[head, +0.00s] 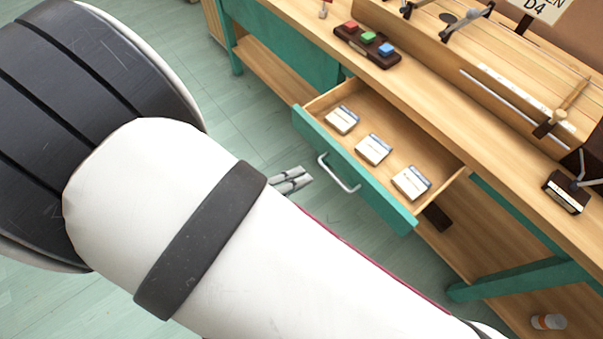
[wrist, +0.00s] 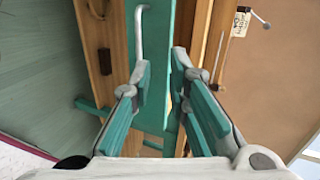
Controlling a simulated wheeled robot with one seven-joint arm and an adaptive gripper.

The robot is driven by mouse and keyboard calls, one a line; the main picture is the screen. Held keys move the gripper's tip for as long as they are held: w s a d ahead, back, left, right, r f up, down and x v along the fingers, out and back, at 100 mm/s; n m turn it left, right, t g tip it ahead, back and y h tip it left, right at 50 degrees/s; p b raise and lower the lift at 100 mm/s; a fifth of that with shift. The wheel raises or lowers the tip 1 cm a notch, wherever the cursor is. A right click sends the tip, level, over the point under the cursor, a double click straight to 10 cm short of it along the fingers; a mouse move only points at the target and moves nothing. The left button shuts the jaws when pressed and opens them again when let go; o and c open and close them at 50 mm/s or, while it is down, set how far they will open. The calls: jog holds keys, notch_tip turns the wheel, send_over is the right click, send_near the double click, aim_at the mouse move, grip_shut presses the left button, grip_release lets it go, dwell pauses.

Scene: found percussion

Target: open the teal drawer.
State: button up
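The teal drawer (head: 350,165) stands pulled out from the wooden workbench, its inside showing. Three small white-and-blue boxes lie in it: one at the left (head: 342,120), one in the middle (head: 373,149) and one at the right (head: 411,183). Its silver bar handle (head: 338,174) is on the teal front and also shows in the wrist view (wrist: 138,35). My gripper (head: 304,178) is just left of the handle, apart from it in the head view. In the wrist view my gripper (wrist: 160,62) has its fingers spread, with the teal front (wrist: 157,95) seen beyond the gap. Nothing is held.
The workbench top (head: 440,110) carries a dark block with red, green and blue buttons (head: 368,44), and a long wooden instrument (head: 480,60). A small dark stand (head: 567,192) is at the right. The floor (head: 240,120) before the drawer is clear.

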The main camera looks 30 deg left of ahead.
jog(key=shift+f+p+v, duration=0.2)
jog(key=shift+p+v, duration=0.2)
jog(key=shift+v, duration=0.55)
jog(key=shift+f+p+v, duration=0.2)
jog(key=shift+p+v, duration=0.15)
jog(key=shift+v, duration=0.6)
jog(key=shift+s, duration=0.15)
